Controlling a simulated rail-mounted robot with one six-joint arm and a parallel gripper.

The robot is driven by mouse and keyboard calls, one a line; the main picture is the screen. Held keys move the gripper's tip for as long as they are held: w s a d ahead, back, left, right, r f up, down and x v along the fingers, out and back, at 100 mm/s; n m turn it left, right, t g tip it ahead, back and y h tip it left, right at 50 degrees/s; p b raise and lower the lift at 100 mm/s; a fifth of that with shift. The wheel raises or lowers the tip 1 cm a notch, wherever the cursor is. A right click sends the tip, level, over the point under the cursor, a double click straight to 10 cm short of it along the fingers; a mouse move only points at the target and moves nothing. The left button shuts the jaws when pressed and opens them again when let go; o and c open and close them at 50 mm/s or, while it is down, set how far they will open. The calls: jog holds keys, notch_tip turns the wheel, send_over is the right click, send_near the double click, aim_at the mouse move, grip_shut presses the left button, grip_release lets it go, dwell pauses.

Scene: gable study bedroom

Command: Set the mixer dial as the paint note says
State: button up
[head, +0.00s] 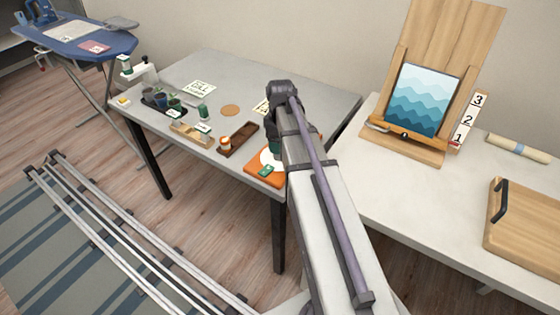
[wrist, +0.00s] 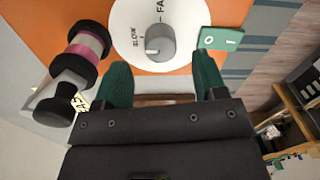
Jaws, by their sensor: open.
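The orange mixer base (head: 256,171) stands at the table's front right corner, partly hidden by my arm. In the wrist view, its white dial face (wrist: 190,18) carries a grey knob (wrist: 160,43). "SLOW" and the start of "FA" are readable around the knob; its exact setting is unclear. A green O/I switch (wrist: 220,38) sits beside the dial. My gripper (wrist: 163,70) is open, with green fingers apart just short of the knob and nothing between them. A lettered white card (head: 199,88) lies at the table's back; I cannot tell whether it is the paint note.
A pink cylinder with black ends (wrist: 82,53) is close to my left finger. A dark brown tray (head: 238,139), a wooden holder (head: 191,134) and small pots (head: 163,101) stand left of the mixer. A painting (head: 424,98) stands on the right-hand table.

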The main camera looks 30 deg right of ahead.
notch_tip(320, 180, down, 5)
jog(key=b, duration=0.3)
jog(key=shift+r, duration=0.25)
jog(key=shift+c, duration=0.2)
jog(key=c, duration=0.9)
